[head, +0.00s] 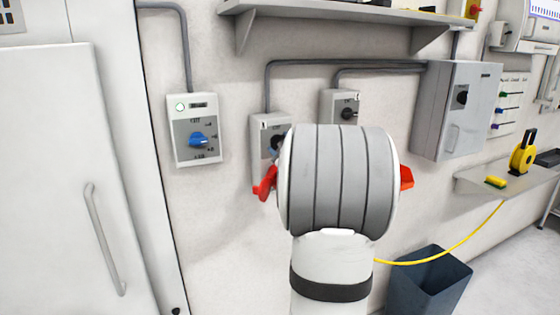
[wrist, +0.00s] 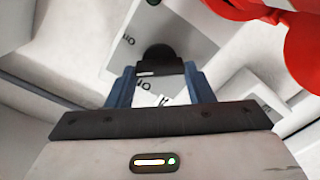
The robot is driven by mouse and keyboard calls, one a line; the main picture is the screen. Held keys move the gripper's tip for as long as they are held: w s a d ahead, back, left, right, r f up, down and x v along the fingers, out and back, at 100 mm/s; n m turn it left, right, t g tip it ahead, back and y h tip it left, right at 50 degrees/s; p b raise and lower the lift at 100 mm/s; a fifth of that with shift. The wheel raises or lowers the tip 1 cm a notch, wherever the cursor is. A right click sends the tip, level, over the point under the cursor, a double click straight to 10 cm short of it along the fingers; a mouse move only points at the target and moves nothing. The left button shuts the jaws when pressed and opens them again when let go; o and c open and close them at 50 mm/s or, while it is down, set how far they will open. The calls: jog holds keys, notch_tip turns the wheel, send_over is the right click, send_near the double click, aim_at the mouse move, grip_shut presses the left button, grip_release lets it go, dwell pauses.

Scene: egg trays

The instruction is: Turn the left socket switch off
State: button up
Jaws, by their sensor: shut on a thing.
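The left socket switch (head: 257,122) is a light grey wall box with a dark grey face, partly hidden behind my arm in the head view. Its black rotary knob (wrist: 160,55) shows in the wrist view, with a short white mark on its near edge. My gripper (wrist: 158,73) has its two blue fingers on either side of this knob, shut on it. In the head view my wrist hides most of the gripper; only a bit of blue shows by the knob. Markings on the box face are partly covered and hard to read.
The right socket switch (head: 345,104), with a black knob, is close by on the right. A box with a blue knob (head: 198,140) is to the left. Red parts (head: 265,183) stick out beside my wrist. A shelf (head: 340,14) runs above; a bin (head: 428,280) stands below right.

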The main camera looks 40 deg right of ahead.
jog(key=n+b, duration=0.3)
jog(key=b, duration=0.1)
jog(key=n+b, duration=0.2)
jog(key=shift+a+f+n, duration=0.15)
jog(key=shift+f+n, duration=0.1)
jog(key=shift+n, duration=0.05)
jog(key=shift+r+n+b, duration=0.15)
jog(key=shift+n+b, duration=1.6)
jog(key=shift+n, duration=0.55)
jog(key=shift+c, duration=0.2)
jog(key=shift+r, duration=0.1)
jog(key=o, duration=1)
jog(key=shift+w+f, duration=0.1)
jog(key=shift+f, duration=0.1)
jog(key=v, duration=0.7)
jog(key=shift+s+a, duration=0.1)
jog(key=shift+s, duration=0.3)
